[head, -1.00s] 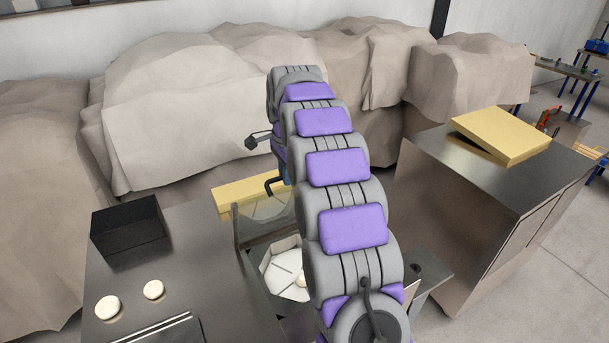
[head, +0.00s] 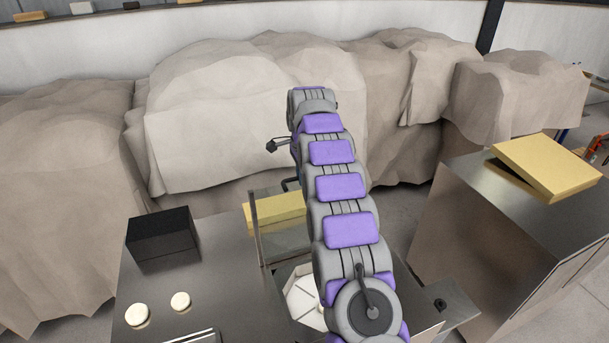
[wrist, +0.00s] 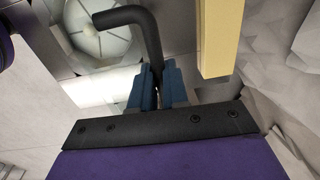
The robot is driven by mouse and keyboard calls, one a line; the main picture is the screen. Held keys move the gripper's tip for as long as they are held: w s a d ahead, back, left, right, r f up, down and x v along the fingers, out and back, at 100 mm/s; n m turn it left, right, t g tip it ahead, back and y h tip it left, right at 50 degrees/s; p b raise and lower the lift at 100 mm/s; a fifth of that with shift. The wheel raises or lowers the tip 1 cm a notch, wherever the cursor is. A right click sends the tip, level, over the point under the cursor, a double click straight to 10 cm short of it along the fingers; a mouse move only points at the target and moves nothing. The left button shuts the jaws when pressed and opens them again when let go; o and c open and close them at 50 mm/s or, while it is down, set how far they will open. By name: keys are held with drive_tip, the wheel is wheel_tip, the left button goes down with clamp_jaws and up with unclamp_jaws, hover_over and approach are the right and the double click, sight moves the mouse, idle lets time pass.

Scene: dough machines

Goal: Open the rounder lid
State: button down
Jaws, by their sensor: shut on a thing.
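The rounder lid (head: 268,232) is a see-through panel with a thin metal edge, standing steeply raised above the rounder in the head view. Below it, partly hidden by my arm, is the rounder's white many-sided plate (head: 300,294); it also shows in the wrist view (wrist: 90,38). The lid's black bent handle (head: 291,184) shows beside my arm, and its L-shaped bar (wrist: 128,16) crosses the upper middle of the wrist view. My gripper (wrist: 158,82) has blue fingers shut on the handle's straight end. The arm hides the fingertips in the head view.
A yellow box (head: 277,211) is behind the lid. A steel counter on the left holds a black box (head: 163,238) and two dough balls (head: 137,315). A steel cabinet (head: 500,225) with a yellow slab (head: 547,167) stands right. Beige draped shapes (head: 255,110) line the back.

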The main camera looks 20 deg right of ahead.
drive_tip(key=shift+w, duration=0.15)
idle(0.3)
drive_tip(key=c, duration=1.1)
unclamp_jaws()
drive_tip(key=shift+r, duration=0.8)
drive_tip(key=r+p, duration=0.4)
drive_tip(key=r, duration=0.1)
drive_tip(key=r+p, duration=0.4)
drive_tip(key=r, duration=0.1)
drive_tip(key=s+r+p, duration=0.1)
drive_tip(key=r+p, duration=0.3)
drive_tip(key=r, duration=0.1)
drive_tip(key=shift+r, duration=0.35)
